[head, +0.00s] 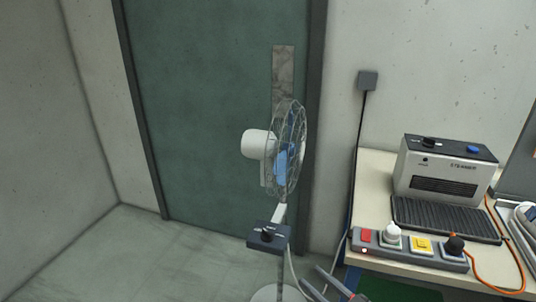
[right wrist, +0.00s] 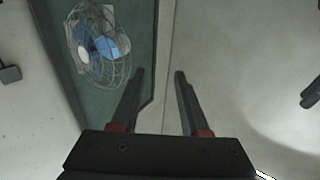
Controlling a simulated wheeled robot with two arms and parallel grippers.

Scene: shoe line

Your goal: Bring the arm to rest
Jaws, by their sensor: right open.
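My right gripper (head: 333,289) shows at the bottom edge of the head view, in front of the table's left side and to the right of the fan's stand. In the right wrist view its two fingers (right wrist: 158,92) are spread apart with nothing between them. The rest of my right arm is out of the head view. My left gripper is in neither view.
A standing fan (head: 289,150) with a dark control box (head: 268,237) stands left of the gripper; it also shows in the wrist view (right wrist: 97,45). The table (head: 372,190) bears a steamer (head: 446,170) and a button panel (head: 410,250). Floor at left is clear.

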